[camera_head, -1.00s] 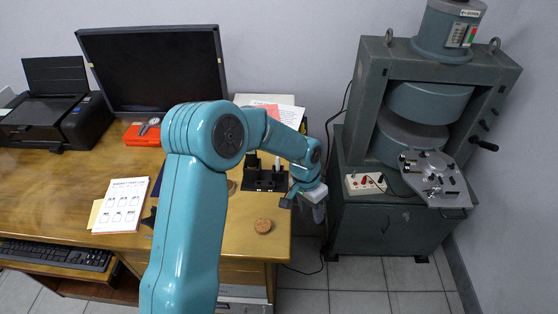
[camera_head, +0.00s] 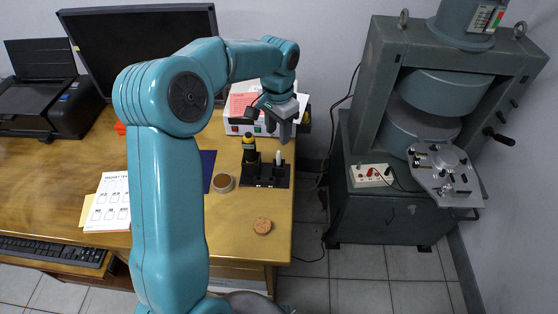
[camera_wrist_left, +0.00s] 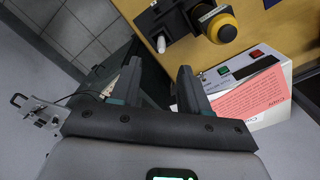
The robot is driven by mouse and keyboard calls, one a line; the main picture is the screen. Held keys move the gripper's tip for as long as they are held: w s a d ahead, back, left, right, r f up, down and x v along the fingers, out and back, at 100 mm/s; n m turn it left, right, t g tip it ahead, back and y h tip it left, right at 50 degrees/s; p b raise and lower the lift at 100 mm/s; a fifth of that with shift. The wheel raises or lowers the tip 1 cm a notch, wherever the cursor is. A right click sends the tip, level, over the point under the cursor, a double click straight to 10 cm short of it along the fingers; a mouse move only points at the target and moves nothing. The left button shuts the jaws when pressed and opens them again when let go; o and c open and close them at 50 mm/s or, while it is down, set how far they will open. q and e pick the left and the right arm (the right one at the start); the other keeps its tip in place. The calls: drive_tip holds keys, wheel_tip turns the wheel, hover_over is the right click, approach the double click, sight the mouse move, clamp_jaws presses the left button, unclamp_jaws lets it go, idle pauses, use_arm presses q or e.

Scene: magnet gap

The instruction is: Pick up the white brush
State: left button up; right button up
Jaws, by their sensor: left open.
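The white brush (camera_head: 278,158) stands upright in a small black holder (camera_head: 266,182) near the right edge of the wooden desk. Its white tip (camera_wrist_left: 161,43) also shows in the left wrist view, just beyond the fingertips. My left gripper (camera_head: 270,122) is above and behind the holder in the head view. In the left wrist view its two fingers (camera_wrist_left: 159,70) are apart with nothing between them. My right gripper is not in view.
A white control box (camera_head: 240,124) with a pink paper lies behind the holder. A large press (camera_head: 385,100) stands to the right, beyond a gap.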

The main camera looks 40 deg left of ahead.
sight(278, 152)
use_arm(q)
wheel_tip(278, 152, down, 5)
drive_tip(key=shift+f, duration=0.1)
drive_tip(key=f, duration=0.5)
drive_tip(key=shift+w+a+f, duration=0.1)
drive_tip(key=shift+w, duration=0.1)
clamp_jaws()
